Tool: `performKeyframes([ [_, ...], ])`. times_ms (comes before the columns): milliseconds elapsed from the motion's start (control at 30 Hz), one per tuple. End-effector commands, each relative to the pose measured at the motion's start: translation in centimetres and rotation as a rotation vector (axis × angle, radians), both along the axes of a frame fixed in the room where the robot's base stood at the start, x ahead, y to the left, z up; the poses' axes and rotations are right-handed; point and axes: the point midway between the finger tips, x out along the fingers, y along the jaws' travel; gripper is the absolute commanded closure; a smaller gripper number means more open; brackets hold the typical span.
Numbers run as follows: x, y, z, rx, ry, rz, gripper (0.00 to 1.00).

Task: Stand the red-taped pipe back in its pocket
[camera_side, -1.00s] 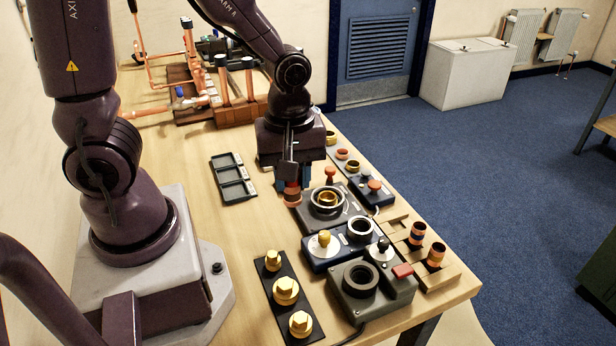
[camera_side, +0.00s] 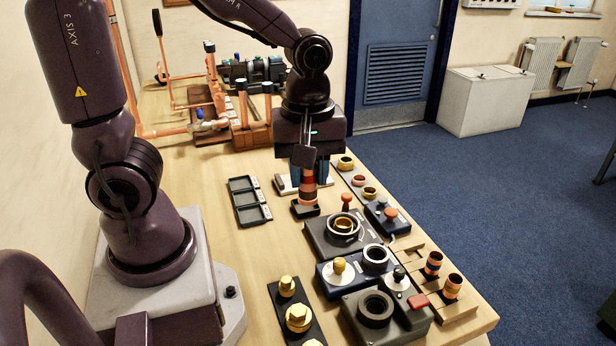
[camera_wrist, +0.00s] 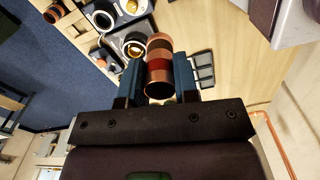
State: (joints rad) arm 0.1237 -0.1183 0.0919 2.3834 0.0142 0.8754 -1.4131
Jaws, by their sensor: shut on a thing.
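The red-taped pipe (camera_side: 308,188) is a short upright copper piece with a dark red band. My gripper (camera_side: 308,170) is shut on its upper part. The pipe's lower end is just above or at a small dark block (camera_side: 305,209); I cannot tell whether they touch. In the wrist view the pipe (camera_wrist: 158,68) lies between the two blue fingers of my gripper (camera_wrist: 158,80). A wooden rack (camera_side: 458,308) with pockets stands at the table's right front edge. Two banded copper pipes (camera_side: 433,263) (camera_side: 452,286) stand in it.
Beside the dark block are a dark ring fixture (camera_side: 320,240), a navy one (camera_side: 330,280) and a grey one (camera_side: 350,315). A black three-compartment tray (camera_side: 249,203) lies to the left. Copper pipework (camera_side: 205,125) stands behind. Bare wood lies around the tray.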

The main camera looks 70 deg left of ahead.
Motion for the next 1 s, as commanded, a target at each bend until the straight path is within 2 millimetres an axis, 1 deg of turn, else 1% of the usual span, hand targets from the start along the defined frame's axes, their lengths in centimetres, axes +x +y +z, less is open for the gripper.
performKeyframes([
  [300, 0.0, 0.0, 0.0, 0.000, 0.001, 0.001, 0.98],
  [367, -0.1, 0.1, -0.3, 0.000, 0.002, 0.004, 0.98],
  [467, 0.0, 0.3, -1.7, 0.001, 0.008, 0.009, 0.98],
  [567, 1.7, 0.3, -3.0, 0.000, 0.007, 0.014, 0.98],
  [667, 4.2, 0.4, -4.6, 0.001, 0.009, 0.017, 0.98],
  [867, 10.0, 0.3, -8.5, -0.001, 0.006, 0.018, 0.98],
  [1000, 14.1, 0.1, -11.6, -0.001, 0.004, 0.015, 0.98],
])
